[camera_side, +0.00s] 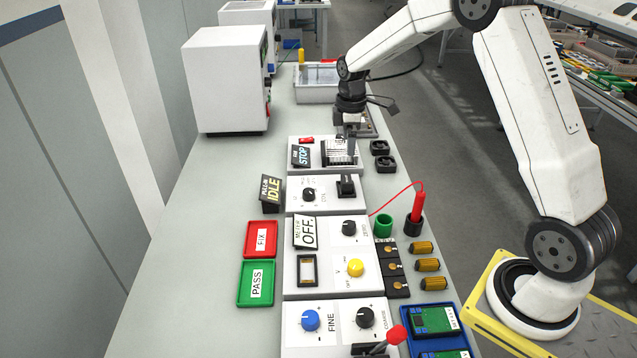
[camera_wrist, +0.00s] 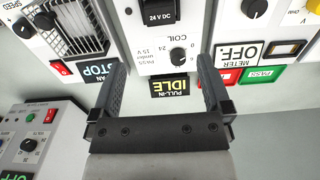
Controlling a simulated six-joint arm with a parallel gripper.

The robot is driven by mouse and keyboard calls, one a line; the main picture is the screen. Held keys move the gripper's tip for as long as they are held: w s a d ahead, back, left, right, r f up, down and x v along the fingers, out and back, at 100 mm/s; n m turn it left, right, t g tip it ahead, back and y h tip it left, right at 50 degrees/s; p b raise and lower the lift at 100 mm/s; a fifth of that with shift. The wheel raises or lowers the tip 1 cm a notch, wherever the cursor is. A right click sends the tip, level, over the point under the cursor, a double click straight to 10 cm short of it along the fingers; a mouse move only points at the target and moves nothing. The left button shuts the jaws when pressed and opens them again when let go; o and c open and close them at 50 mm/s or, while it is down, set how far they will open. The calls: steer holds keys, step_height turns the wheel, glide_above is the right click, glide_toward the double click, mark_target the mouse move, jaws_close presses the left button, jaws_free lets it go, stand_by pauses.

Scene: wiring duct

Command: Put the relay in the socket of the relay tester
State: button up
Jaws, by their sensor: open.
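The relay tester (camera_side: 325,197) is a white panel with a black COIL knob and a tilted sign reading PULL-IN IDLE (camera_side: 271,192). A black block marked 24 V DC (camera_wrist: 158,14) stands on it, and shows in the side view too (camera_side: 346,186). I cannot tell whether this block is the relay, the socket, or both together. My gripper (camera_side: 349,148) is over the panel with the STOP sign, behind the tester. In the wrist view my gripper (camera_wrist: 162,68) is open, with nothing between its fingers; the IDLE sign shows beyond them.
The STOP panel (camera_side: 322,145) has a grille and a red switch. The meter panel (camera_side: 325,255), red FIX tray (camera_side: 260,239) and green PASS tray (camera_side: 256,283) are nearer.

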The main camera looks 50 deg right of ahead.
stand_by(0.4)
steer(key=s+a+m+t, duration=0.2)
steer(key=s+a+m, duration=0.7)
steer(key=s+a, duration=0.6)
steer(key=s+f, duration=0.1)
steer(key=s, duration=0.3)
steer(key=shift+s+a+t, duration=0.3)
stand_by(0.5)
